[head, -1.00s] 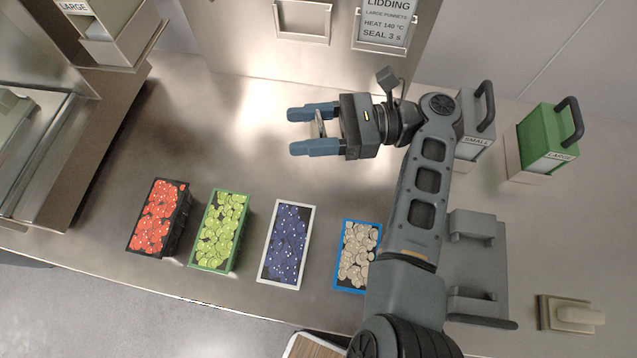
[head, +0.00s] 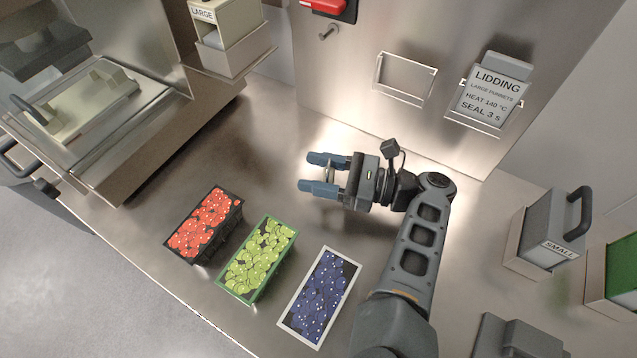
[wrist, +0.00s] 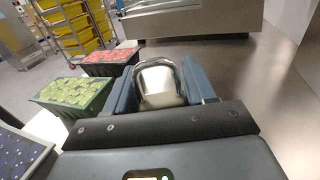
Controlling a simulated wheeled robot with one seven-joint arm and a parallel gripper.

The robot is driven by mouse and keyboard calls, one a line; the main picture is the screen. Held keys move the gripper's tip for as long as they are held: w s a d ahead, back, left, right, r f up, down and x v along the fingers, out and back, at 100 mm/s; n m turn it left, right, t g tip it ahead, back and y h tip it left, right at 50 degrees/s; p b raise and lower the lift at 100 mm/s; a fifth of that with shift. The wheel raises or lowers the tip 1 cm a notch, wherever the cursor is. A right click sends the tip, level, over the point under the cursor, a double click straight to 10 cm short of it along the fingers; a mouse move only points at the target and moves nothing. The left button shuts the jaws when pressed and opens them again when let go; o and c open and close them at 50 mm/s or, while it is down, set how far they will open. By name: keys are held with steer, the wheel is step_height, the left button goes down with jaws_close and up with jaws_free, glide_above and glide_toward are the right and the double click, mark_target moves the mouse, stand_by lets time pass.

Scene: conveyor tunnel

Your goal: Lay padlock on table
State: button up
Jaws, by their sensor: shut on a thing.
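My gripper (head: 323,174) is shut on a silvery padlock (wrist: 160,84), which sits between the two blue fingers with its curved shackle facing up in the wrist view. In the head view the padlock shows only as a small pale piece (head: 331,172) between the fingers. The gripper is over the metal table (head: 255,178), behind the punnets and in front of the upright metal panel. I cannot tell how far the padlock is above the table.
Punnets of red fruit (head: 205,222), green fruit (head: 258,258) and dark blue fruit (head: 318,298) stand along the table's front. A machine (head: 90,110) is at the left. A grey block marked SMALL (head: 545,232) is at the right. Table left of the gripper is clear.

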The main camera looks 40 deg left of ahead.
steer(key=shift+f+b, duration=0.5)
steer(key=shift+f, duration=1.05)
steer(key=shift+f, duration=0.15)
steer(key=o, duration=1.2)
steer(key=shift+w+d, duration=0.1)
steer(key=shift+d, duration=0.1)
steer(key=b+v, duration=0.1)
steer(key=v, duration=1)
steer(key=shift+w+d, duration=0.15)
steer(key=shift+d, duration=0.1)
